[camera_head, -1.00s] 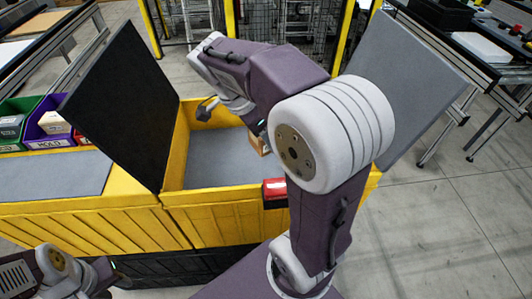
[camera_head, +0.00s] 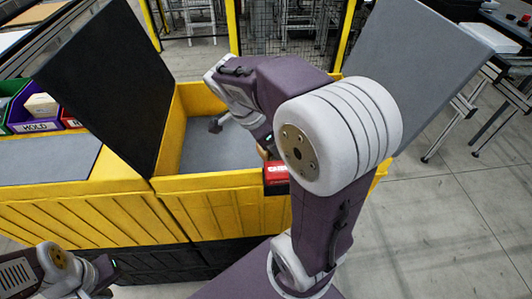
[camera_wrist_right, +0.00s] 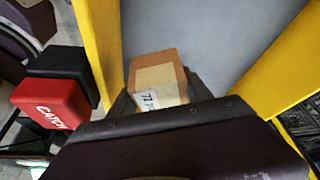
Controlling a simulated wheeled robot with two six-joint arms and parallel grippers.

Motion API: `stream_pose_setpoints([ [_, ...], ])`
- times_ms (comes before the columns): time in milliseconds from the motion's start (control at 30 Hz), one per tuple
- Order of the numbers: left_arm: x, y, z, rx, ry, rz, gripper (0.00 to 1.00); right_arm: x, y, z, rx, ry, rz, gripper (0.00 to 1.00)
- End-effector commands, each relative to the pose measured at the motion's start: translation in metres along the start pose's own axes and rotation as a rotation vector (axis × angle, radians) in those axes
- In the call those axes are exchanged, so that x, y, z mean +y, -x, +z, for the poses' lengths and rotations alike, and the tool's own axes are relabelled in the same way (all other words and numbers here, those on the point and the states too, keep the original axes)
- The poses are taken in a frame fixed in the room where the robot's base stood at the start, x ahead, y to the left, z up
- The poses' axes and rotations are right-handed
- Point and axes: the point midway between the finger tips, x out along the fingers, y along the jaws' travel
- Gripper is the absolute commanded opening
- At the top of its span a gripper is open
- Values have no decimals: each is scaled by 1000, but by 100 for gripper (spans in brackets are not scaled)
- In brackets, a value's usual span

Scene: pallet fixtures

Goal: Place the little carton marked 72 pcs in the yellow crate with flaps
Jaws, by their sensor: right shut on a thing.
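The little carton (camera_wrist_right: 158,82), brown with a pale label reading 72 and partly covered letters, is between the fingers of my right gripper (camera_wrist_right: 160,98), which is shut on it. In the head view only a tan sliver of the carton (camera_head: 263,152) shows beside my right arm. The yellow crate (camera_head: 212,186) has its flaps up, a dark one (camera_head: 110,85) at left and a grey one (camera_head: 415,75) at right. The carton is over the crate's grey inside (camera_wrist_right: 215,40), near its wall; its height is unclear. My left gripper (camera_head: 108,272) is low at the left, its fingers unclear.
A red block lettered CATCH (camera_wrist_right: 50,100) is by the crate's near wall; it also shows in the head view (camera_head: 276,178). A closed grey-topped crate section (camera_head: 50,163) lies at left, with coloured bins (camera_head: 40,118) behind.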

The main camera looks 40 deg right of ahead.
Motion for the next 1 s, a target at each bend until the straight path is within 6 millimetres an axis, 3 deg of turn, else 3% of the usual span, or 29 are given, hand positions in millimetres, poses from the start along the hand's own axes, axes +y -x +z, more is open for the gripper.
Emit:
stream_pose_setpoints([
  [133,0,3,0,0,0,0,36,-15,-4,14,0,6,1,11],
  [400,0,12,-1,0,0,0,36,-73,-27,71,2,6,3,11],
  [500,0,14,-2,0,0,0,36,-87,-33,84,1,3,0,11],
  [733,0,13,-1,0,0,0,36,-94,-39,92,1,1,1,11],
  [1000,0,14,-1,0,0,0,36,-93,-74,106,0,2,0,11],
])
